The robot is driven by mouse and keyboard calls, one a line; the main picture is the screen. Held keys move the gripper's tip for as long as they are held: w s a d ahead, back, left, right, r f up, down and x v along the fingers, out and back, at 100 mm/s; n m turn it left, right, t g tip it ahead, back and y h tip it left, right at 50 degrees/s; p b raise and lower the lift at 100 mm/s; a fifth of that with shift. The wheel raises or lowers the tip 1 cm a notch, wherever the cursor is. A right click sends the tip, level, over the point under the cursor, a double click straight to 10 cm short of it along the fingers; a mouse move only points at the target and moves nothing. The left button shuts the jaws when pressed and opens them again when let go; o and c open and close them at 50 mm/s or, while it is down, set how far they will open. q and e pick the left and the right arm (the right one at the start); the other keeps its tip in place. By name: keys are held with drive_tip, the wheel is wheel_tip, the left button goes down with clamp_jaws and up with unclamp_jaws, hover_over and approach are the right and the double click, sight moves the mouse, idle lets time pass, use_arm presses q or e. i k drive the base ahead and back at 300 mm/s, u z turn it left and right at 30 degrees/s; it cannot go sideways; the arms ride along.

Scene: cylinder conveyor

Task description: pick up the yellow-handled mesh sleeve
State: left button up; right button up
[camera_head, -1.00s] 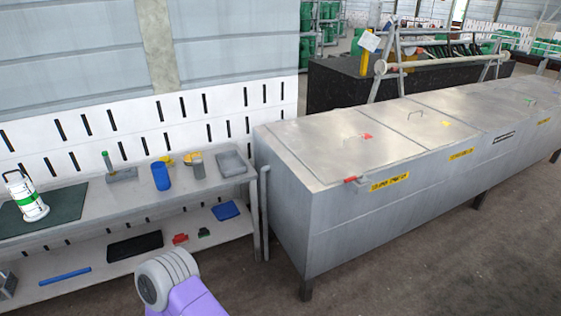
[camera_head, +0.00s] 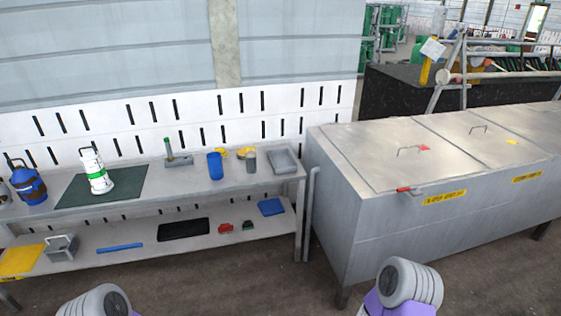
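I cannot make out a mesh sleeve with a yellow handle for certain. A small grey can with yellow on it (camera_head: 249,163) stands toward the right of the bench top, but whether it is mesh is too small to tell. A white cylinder with a green band and dark handle (camera_head: 97,174) stands upright on a dark green mat (camera_head: 128,183). A blue cylinder with a dark handle (camera_head: 29,187) stands at the far left of the bench. Neither of my grippers is in view; only parts of my arms show at the bottom edge.
The bench (camera_head: 190,186) also holds a blue cup (camera_head: 215,166) and a grey tray (camera_head: 283,160). Its lower shelf (camera_head: 165,255) carries a black tray (camera_head: 184,229), a blue bar (camera_head: 119,248) and a yellow item (camera_head: 20,260). A large metal cabinet (camera_head: 380,225) stands right of the bench.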

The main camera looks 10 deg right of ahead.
sight(251, 156)
drive_tip(key=u, duration=0.45)
drive_tip(key=i, duration=1.1)
drive_tip(key=u, duration=0.2)
